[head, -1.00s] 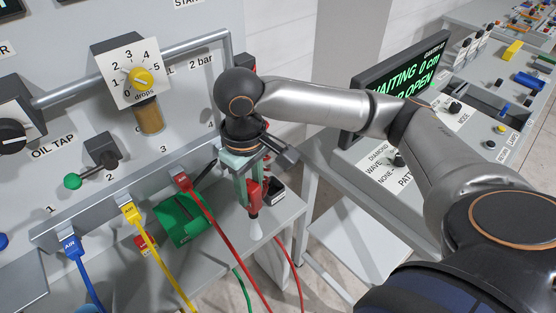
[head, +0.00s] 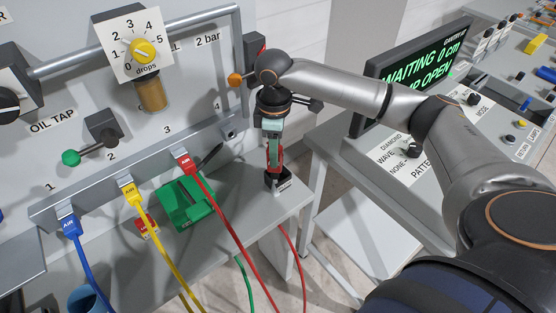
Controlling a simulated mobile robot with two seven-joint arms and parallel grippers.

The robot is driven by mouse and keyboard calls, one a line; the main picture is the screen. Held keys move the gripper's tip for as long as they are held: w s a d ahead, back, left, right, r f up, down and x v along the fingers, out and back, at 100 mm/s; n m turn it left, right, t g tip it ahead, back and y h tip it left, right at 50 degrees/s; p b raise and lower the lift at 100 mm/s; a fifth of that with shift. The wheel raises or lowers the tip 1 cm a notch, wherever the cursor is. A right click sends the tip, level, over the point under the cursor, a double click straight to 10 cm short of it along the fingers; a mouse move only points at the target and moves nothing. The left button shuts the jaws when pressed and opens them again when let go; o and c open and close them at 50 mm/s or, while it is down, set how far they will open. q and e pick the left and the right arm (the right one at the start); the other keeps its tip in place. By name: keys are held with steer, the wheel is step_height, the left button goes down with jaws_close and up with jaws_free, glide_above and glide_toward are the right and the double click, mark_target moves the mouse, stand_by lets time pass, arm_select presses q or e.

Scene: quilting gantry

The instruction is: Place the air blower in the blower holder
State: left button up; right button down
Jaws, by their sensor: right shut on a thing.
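My right gripper (head: 273,142) points down and is shut on the red air blower (head: 275,158), which is upright below the fingers. The blower holder (head: 278,182), a small black block with a pale label, stands on the grey shelf at its right end. The lower end of the blower meets the top of the holder in the picture. Its pale nozzle is hidden, so I cannot tell how deep it sits in the holder. My left gripper is not in view.
Blue, yellow and red air hoses (head: 230,218) hang from the rail in front of the panel. A green device (head: 184,204) sits on the shelf (head: 250,215) left of the holder.

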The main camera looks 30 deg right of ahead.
steer(key=shift+w+d+f, duration=0.35)
steer(key=shift+f, duration=0.75)
steer(key=shift+w+d+f, duration=0.3)
steer(key=shift+d+f, duration=0.1)
steer(key=shift+f, duration=0.75)
steer(key=shift+w+d+f, duration=0.35)
steer(key=shift+f, duration=0.75)
steer(key=c, duration=0.5)
jaws_free()
steer(key=shift+f, duration=0.15)
step_height(320, 180, up, 12)
steer(key=shift+r, duration=0.2)
